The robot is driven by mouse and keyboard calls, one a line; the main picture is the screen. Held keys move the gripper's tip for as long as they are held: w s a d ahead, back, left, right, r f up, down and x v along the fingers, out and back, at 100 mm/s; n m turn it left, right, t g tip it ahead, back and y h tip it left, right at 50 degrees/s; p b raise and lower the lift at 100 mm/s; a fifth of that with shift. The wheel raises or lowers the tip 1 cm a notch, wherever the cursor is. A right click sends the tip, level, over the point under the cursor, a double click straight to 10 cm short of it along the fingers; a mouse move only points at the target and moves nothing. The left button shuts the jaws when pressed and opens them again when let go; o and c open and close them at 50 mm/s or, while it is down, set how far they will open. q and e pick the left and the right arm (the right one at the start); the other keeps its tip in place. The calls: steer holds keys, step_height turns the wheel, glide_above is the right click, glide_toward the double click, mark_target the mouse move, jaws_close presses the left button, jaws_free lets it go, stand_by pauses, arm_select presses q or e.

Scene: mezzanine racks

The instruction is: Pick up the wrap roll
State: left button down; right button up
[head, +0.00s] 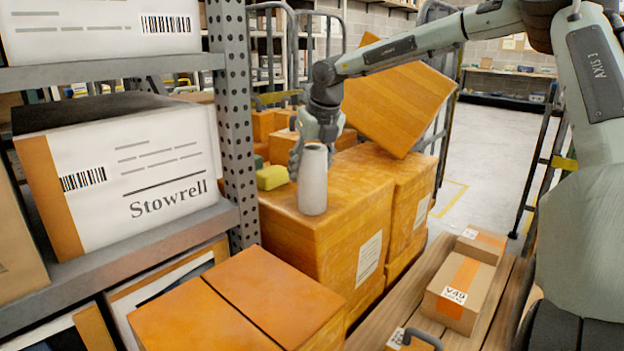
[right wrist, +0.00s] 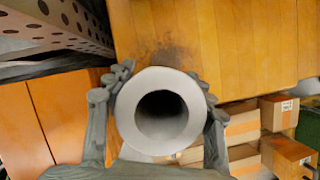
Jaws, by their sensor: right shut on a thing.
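The wrap roll (head: 313,180) is a pale grey-white cylinder. In the head view it is upright at the top of the orange wrapped boxes (head: 340,235), near their front left corner; I cannot tell if it touches the box top. My right gripper (head: 312,140) comes from behind and above it, with its fingers at the roll. In the right wrist view the roll's round end and dark hollow core (right wrist: 160,117) face the camera. The fingers of my right gripper (right wrist: 160,100) press on its left and right sides, shut on it. My left gripper is not in view.
A yellow object (head: 272,177) lies just left of the roll. A grey perforated rack post (head: 233,120) stands further left, beside shelves with a Stowrell box (head: 130,170). A tilted orange box (head: 398,95) leans behind. Small cartons (head: 458,290) sit on a wooden deck at right.

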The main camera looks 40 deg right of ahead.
mark_target(309, 151)
steer(key=shift+r, duration=0.1)
